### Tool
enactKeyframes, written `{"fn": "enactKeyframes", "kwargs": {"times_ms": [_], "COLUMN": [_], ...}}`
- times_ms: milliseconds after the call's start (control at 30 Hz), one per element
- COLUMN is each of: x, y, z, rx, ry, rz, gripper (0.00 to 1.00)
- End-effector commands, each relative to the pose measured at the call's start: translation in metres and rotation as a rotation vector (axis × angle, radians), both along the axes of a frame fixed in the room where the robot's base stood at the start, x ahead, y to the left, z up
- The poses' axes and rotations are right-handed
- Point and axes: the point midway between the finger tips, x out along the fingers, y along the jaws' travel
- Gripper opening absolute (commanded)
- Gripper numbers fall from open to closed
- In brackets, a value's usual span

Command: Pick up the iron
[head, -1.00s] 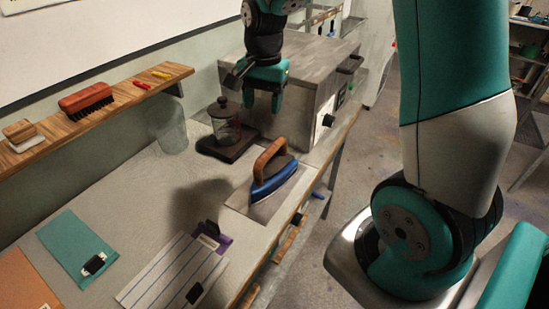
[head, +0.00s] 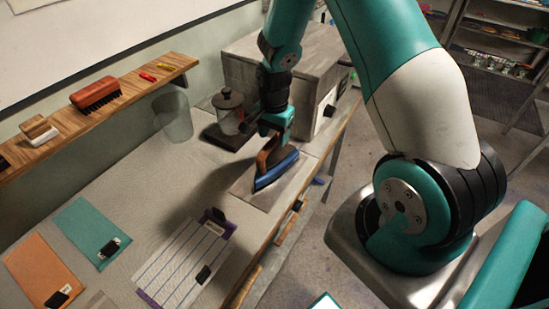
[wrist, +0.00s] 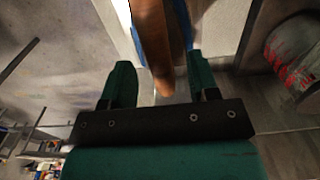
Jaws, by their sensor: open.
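The iron (head: 277,172) has a blue body and a brown wooden handle. It sits on a pale plate (head: 250,195) near the front edge of the bench. My gripper (head: 276,128) is just above the handle in the head view and partly hides it. In the wrist view the handle (wrist: 153,45) reaches in between the two teal fingers of my gripper (wrist: 160,85). The fingers are apart, with a gap on each side of the handle. The iron's blue edge shows beyond the handle.
A lidded glass jar (head: 228,112) on a dark base stands close behind my gripper. A grey box (head: 305,65) stands at the back. A clear cup (head: 173,118) is near the wall. Cloth swatches, one striped (head: 186,258) and one teal (head: 92,230), lie at the left.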

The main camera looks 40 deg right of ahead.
Motion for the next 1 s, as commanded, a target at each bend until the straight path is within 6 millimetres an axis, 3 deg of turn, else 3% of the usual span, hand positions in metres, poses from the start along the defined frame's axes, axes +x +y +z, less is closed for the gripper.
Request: {"fn": "enactKeyframes", "kwargs": {"times_ms": [333, 1000], "x": [-0.001, 0.0], "y": [-0.001, -0.001], "z": [-0.038, -0.045], "rx": [0.001, 0.0], "ry": [0.001, 0.0], "rz": [0.0, 0.0], "gripper": [0.55, 0.55]}}
